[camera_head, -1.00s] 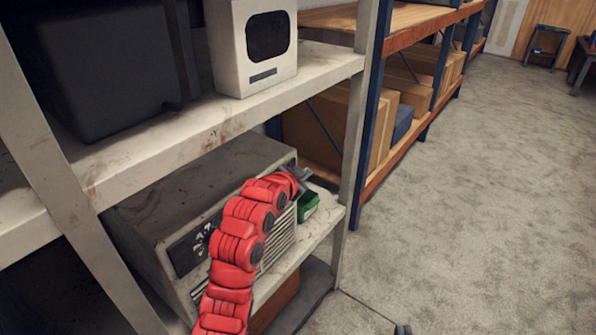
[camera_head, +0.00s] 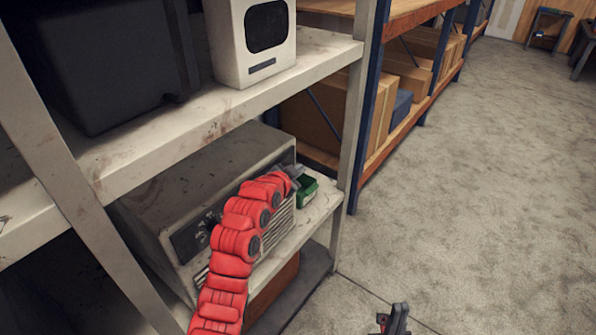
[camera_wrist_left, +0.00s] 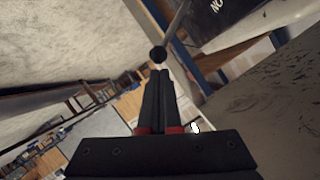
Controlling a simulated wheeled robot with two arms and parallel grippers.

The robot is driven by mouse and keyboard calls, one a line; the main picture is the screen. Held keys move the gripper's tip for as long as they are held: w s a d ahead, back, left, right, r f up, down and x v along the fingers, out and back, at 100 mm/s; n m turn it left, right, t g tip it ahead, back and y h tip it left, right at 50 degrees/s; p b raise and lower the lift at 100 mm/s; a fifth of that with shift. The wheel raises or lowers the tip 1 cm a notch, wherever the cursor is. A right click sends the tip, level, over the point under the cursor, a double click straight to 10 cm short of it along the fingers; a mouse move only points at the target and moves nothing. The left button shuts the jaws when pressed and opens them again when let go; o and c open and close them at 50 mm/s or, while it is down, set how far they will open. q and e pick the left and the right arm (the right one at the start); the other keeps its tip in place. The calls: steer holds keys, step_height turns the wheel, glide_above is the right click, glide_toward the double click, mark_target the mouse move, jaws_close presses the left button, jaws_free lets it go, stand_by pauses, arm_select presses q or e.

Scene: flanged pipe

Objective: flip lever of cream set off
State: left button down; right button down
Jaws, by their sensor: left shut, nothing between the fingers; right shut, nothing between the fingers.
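The cream set (camera_head: 205,170) is a large box with a dark front panel and a grille, standing on the lower shelf. My left arm crosses its front, hiding part of the panel. My left gripper (camera_head: 294,171) is at the set's right front corner, small and partly hidden in the head view. In the left wrist view its fingers (camera_wrist_left: 160,73) are shut and empty. A rod with a dark round knob (camera_wrist_left: 158,54), seemingly the lever, is just beyond the fingertips; I cannot tell whether they touch. My right gripper (camera_head: 397,318) is shut and empty, low over the floor.
A green box (camera_head: 307,191) sits on the lower shelf beside the set's right end. A white device (camera_head: 226,48) and a dark box (camera_head: 105,65) stand on the upper shelf (camera_head: 150,133). A shelf post (camera_head: 349,150) rises at the right. The floor is clear.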

arm_select(q)
step_height(320, 180, down, 8)
steer(key=s+d+m+t+y+b, duration=0.1)
steer(key=m+b, duration=0.5)
steer(key=b, duration=0.9)
steer(key=shift+d+r+t+y, duration=0.25)
steer(key=shift+t+y, duration=0.25)
steer(key=shift+t, duration=0.6)
steer(key=shift+w+a+f+m+t+b, duration=0.1)
steer(key=shift+f+m+t+b, duration=0.3)
steer(key=shift+f+m+b, duration=0.45)
stand_by(0.7)
steer(key=s+d+r+b, duration=0.1)
steer(key=s+r+b, duration=0.1)
steer(key=s, duration=0.9)
steer(key=shift+s+d+r, duration=0.15)
steer(key=shift+d+r, duration=0.05)
steer(key=shift+r, duration=0.25)
